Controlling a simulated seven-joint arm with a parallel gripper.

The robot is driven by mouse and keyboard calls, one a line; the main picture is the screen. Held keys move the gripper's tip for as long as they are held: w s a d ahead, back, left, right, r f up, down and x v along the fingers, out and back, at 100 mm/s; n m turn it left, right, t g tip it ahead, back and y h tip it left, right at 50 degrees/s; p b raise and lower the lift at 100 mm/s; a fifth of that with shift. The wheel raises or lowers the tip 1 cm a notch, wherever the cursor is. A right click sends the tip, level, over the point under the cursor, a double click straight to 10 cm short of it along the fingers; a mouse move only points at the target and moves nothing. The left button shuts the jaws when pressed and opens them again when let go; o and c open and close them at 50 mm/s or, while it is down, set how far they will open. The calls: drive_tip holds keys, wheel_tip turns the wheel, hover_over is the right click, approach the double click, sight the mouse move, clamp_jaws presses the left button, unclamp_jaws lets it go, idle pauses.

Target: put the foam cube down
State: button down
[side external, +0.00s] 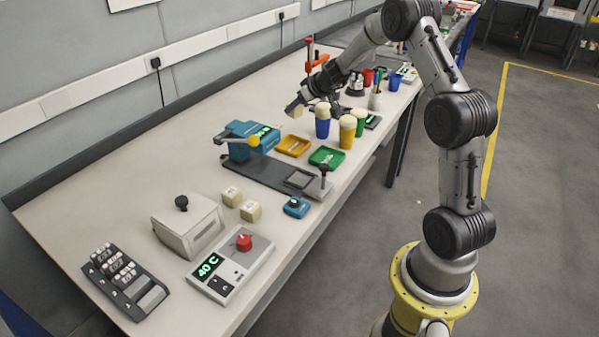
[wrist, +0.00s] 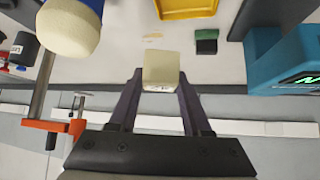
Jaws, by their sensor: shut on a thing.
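A cream foam cube (wrist: 161,68) sits between the two dark fingers of my gripper (wrist: 158,90) in the wrist view. The fingers are shut on its sides. In the side external view my gripper (side external: 299,104) is over the far part of the bench, left of the coloured cups, with the pale cube (side external: 294,111) at its tip. The gap between the cube and the bench is hard to judge. Two similar cream cubes (side external: 231,195) (side external: 250,211) rest on the bench nearer the camera.
Blue (side external: 322,127), yellow (side external: 347,137) and green cups with cream tops stand right of my gripper. A yellow tray (side external: 292,146), green tray (side external: 327,157) and blue machine (side external: 240,152) are nearer the camera. An orange clamp (wrist: 55,126) is left in the wrist view.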

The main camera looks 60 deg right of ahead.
drive_tip(key=s+a+r+n+y, duration=0.1)
drive_tip(key=s+a+r+n, duration=0.1)
drive_tip(key=s+a, duration=1)
drive_tip(key=s+a+r+n+y, duration=0.1)
drive_tip(key=s+a+r+y, duration=0.1)
drive_tip(key=s+a, duration=1)
hover_over(292, 175)
drive_tip(key=s, duration=0.4)
drive_tip(key=shift+h, duration=0.3)
wheel_tip(292, 175, down, 8)
drive_tip(key=shift+a+f, duration=0.1)
drive_tip(key=shift+f, duration=0.15)
drive_tip(key=shift+w+f, duration=0.2)
drive_tip(key=shift+f, duration=1.55)
drive_tip(key=shift+f, duration=0.15)
drive_tip(key=shift+c, duration=1.8)
unclamp_jaws()
